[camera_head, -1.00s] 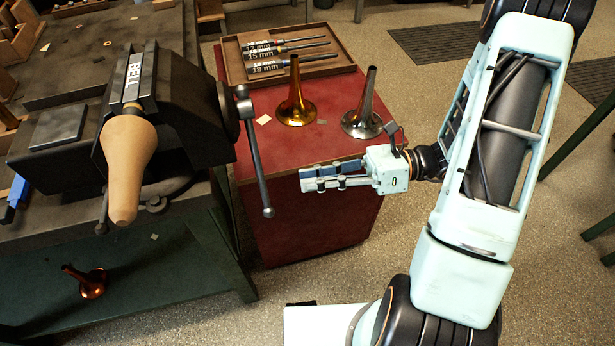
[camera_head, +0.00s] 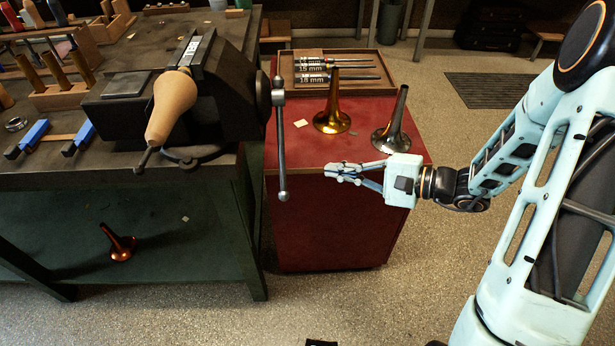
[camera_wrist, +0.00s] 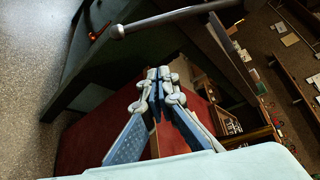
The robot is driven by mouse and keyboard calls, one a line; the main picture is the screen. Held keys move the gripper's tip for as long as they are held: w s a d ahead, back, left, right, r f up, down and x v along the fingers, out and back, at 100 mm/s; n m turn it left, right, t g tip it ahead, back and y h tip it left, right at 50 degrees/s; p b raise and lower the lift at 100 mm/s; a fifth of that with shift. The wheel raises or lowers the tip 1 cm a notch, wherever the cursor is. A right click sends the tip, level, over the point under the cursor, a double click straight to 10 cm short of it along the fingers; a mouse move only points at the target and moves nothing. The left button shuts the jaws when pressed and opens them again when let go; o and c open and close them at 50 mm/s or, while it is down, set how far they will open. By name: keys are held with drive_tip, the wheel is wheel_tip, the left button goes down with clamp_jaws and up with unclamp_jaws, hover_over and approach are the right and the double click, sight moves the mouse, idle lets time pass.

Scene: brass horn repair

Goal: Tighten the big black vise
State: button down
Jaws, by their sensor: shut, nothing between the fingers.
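The big black vise (camera_head: 215,95) is mounted on the workbench at the left, with a tan wooden mandrel (camera_head: 171,103) held in its jaws. Its grey handle bar (camera_head: 281,145) hangs almost vertically from the screw on the vise's right side, with a ball at each end. In the wrist view the bar (camera_wrist: 175,17) crosses the top, beyond the fingertips. My gripper (camera_head: 328,171) is shut and empty, to the right of the bar's lower part. A gap shows between fingertips and bar. In the wrist view the fingertips (camera_wrist: 158,75) are together.
A red cabinet (camera_head: 330,232) stands behind my gripper, with a brass bell (camera_head: 332,118), a silver bell (camera_head: 392,135) and a wooden tool tray (camera_head: 378,87) on top. Another bell (camera_head: 120,245) lies on the bench's lower shelf. Open floor lies in front of the cabinet.

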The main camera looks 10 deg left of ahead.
drive_tip(key=s+a, duration=0.1)
drive_tip(key=a, duration=0.8)
drive_tip(key=shift+a+f, duration=0.15)
drive_tip(key=shift+f, duration=0.1)
drive_tip(key=shift+s+r, duration=0.1)
